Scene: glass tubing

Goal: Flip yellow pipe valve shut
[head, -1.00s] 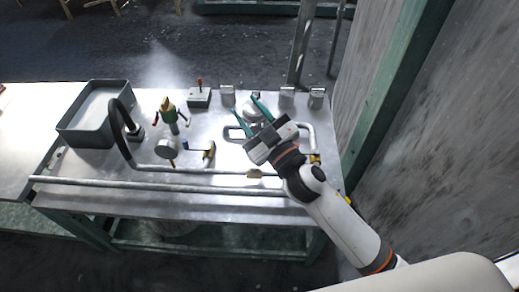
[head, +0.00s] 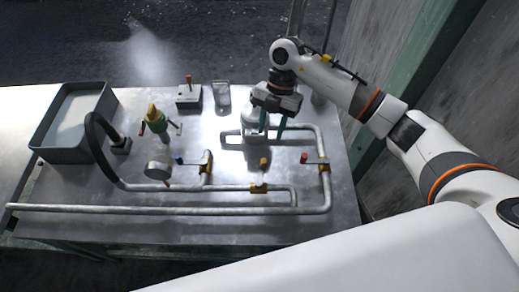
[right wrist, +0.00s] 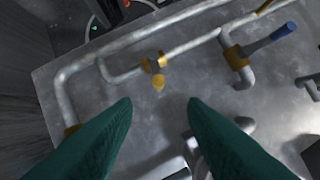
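The yellow pipe valve handle (head: 264,163) stands up from a brass fitting (head: 258,188) on the inner pipe, front-middle of the metal table. My right gripper (head: 272,128) points down behind it, fingers apart and empty, over the back pipework. In the right wrist view the yellow handle (right wrist: 158,84) shows ahead of the two green fingertips (right wrist: 158,104), lined up with the gap between them. No contact shows. My left gripper is not in view.
A red-handled valve (head: 304,157) is to the right and a blue-handled valve (head: 180,160) to the left. A wall is close on the right.

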